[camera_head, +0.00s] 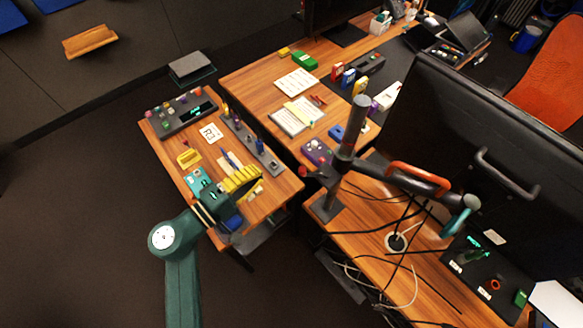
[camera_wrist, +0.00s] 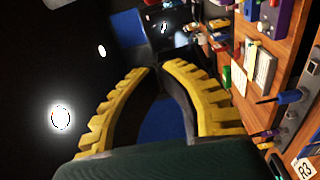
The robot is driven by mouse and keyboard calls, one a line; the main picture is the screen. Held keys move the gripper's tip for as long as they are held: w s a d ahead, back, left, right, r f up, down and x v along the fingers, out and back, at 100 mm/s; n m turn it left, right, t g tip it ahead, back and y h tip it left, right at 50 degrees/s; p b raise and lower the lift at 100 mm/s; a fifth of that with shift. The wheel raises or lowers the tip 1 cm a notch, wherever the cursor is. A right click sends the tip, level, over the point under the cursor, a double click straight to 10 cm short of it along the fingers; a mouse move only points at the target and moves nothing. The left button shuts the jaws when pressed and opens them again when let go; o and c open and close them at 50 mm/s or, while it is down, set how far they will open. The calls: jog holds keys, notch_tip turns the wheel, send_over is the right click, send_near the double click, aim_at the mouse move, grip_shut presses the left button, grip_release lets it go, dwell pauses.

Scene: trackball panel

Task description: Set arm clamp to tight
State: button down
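The monitor arm has a dark upright pole (camera_head: 347,145) on a base plate, with a red knob (camera_head: 306,172) beside the pole. A jointed link with an orange loop (camera_head: 418,178) runs right to a joint with a teal lever (camera_head: 456,222) behind the monitor. I cannot tell which of these is the arm clamp or how tight it is. My gripper (camera_head: 258,172), with yellow ridged fingers, is over the left desk, left of the pole and apart from it. In the wrist view my gripper (camera_wrist: 157,66) has a narrow gap between its fingertips and holds nothing visible.
A large monitor (camera_head: 480,140) fills the right. Loose cables (camera_head: 395,225) lie on the desk below the arm. A trackball panel (camera_head: 182,113), a strip of controls (camera_head: 250,145) and a purple box (camera_head: 316,152) stand nearby. The dark floor at lower left is clear.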

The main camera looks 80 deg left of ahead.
jog(key=shift+s+a, duration=0.15)
jog(key=shift+s, duration=0.05)
jog(key=x, duration=1)
jog(key=d, duration=0.2)
jog(key=d+p, duration=0.1)
jog(key=shift+w+d+r, duration=0.15)
jog(key=shift+w+d, duration=0.2)
jog(key=shift+d, duration=0.1)
